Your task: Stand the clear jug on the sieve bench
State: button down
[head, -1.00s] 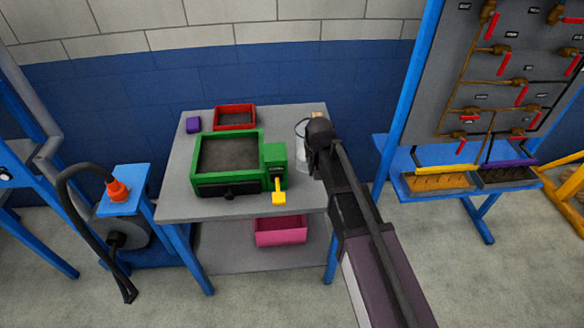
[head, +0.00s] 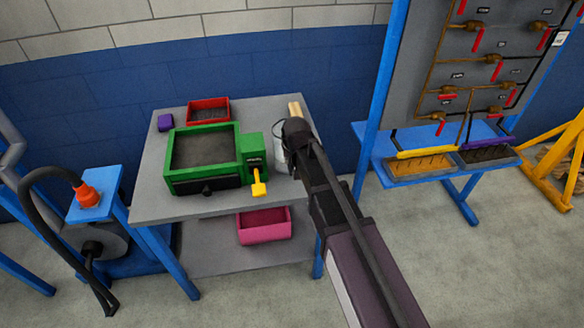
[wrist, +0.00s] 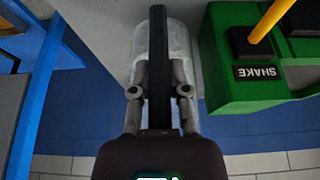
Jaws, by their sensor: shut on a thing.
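The clear jug (head: 278,152) is at the right end of the grey sieve bench (head: 160,207), partly hidden behind my gripper (head: 290,150). In the wrist view the pale, see-through jug (wrist: 180,50) is between the two fingers of my gripper (wrist: 160,85), which is shut on it. A dark bar runs down the middle there. The jug looks upright beside the green sieve machine (head: 205,180), with a small gap to it. I cannot tell whether its base touches the bench top.
On the bench are a red tray (head: 208,104), a purple block (head: 166,122) and a wooden piece (head: 295,110) behind the jug. The machine's yellow lever (head: 258,183) sticks out in front. A pink bin (head: 264,235) is on the lower shelf. A valve board (head: 470,60) stands right.

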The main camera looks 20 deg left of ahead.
aim_at(291, 166)
jog(key=shift+f+b, duration=1.9)
jog(key=c, duration=0.6)
grip_release()
jog(key=shift+c, duration=0.2)
jog(key=shift+r, duration=0.1)
jog(key=p+v, duration=1.1)
jog(key=v, duration=0.1)
jog(key=shift+d, duration=0.1)
jog(key=shift+d, duration=0.1)
